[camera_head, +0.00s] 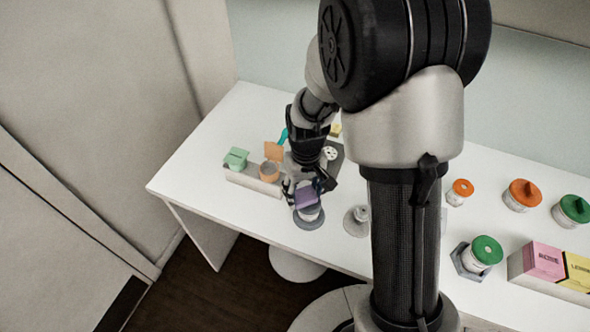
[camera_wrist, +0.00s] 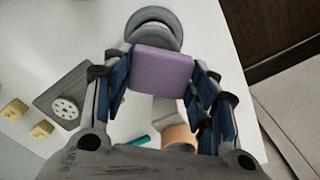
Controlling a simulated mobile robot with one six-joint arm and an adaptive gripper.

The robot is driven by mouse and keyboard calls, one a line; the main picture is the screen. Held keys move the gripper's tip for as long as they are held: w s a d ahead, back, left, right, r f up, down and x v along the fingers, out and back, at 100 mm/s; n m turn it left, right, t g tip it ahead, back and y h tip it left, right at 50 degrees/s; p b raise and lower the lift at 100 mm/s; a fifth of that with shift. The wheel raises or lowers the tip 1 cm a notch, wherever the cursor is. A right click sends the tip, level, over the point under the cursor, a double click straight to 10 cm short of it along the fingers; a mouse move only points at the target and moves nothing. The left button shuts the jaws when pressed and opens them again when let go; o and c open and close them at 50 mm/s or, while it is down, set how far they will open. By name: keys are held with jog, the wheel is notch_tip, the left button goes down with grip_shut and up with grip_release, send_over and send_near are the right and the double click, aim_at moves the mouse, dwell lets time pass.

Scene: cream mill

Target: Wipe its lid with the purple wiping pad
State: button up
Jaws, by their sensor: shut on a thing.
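My gripper (camera_head: 306,188) is shut on the purple wiping pad (camera_head: 306,198), near the front edge of the white table. In the wrist view the pad (camera_wrist: 160,68) sits between the two fingers of my gripper (camera_wrist: 159,75). A round grey-rimmed piece with a pale body (camera_head: 309,215) stands just below the pad in the head view. In the wrist view its round grey top (camera_wrist: 152,22) shows just beyond the pad, which hides part of it. I cannot tell whether the pad touches it.
A small grey stand (camera_head: 356,220) is right of my gripper. Lidded jars (camera_head: 522,194) and pink and yellow boxes (camera_head: 545,262) stand far right. My arm hides the table's middle.

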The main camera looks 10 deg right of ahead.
jog(key=shift+w+a, duration=0.25)
jog(key=shift+a, duration=0.05)
notch_tip(320, 180, up, 4)
jog(key=p, duration=0.2)
jog(key=shift+p, duration=0.4)
jog(key=shift+w+a+r+p, duration=0.1)
jog(key=shift+r+p, duration=0.5)
jog(key=shift+r, duration=0.1)
jog(key=shift+r+p, duration=0.95)
jog(key=shift+r, duration=0.35)
jog(key=shift+f, duration=0.1)
